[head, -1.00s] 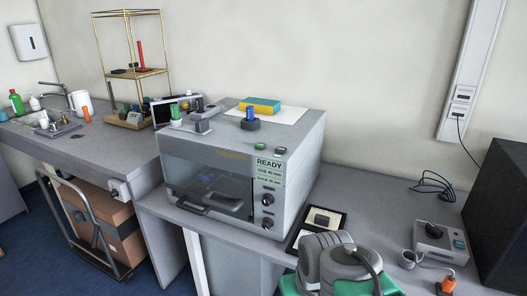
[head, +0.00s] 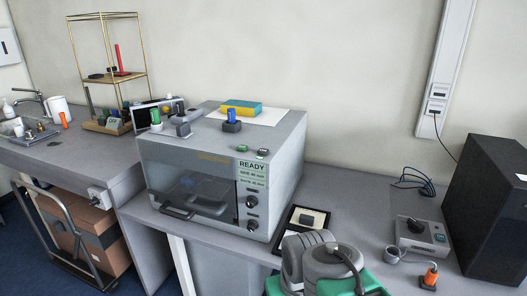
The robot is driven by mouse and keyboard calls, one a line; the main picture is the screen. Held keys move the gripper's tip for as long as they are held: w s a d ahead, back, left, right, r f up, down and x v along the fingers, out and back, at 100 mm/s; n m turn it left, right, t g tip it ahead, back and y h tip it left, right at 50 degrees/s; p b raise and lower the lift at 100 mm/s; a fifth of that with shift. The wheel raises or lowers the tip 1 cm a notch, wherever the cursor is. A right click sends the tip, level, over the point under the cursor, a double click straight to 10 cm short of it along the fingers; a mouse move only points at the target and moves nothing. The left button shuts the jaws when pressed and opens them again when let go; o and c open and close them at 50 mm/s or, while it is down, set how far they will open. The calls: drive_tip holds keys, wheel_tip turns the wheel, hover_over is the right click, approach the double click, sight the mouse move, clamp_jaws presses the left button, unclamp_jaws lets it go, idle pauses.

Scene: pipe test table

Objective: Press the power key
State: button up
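A grey box-shaped test machine (head: 284,165) with a clear front window stands on the bench, its display reading READY. Two small keys sit on its top front edge: a green one (head: 242,148) and a darker one (head: 262,153). Their markings are too small to read, so I cannot tell which is the power key. Two dark knobs (head: 251,212) are below the display. Rounded grey and green links of my arm show at the bottom, in front of the bench. My gripper's fingers are not in view, and nothing is seen touching either key.
A blue knob-like part (head: 231,116) and a yellow-and-teal block (head: 241,107) are on the machine's top. A dark-framed tray (head: 291,219) lies to its right. Farther right are a small grey control box (head: 421,236), an orange plug (head: 430,276) and a tall black box (head: 488,210).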

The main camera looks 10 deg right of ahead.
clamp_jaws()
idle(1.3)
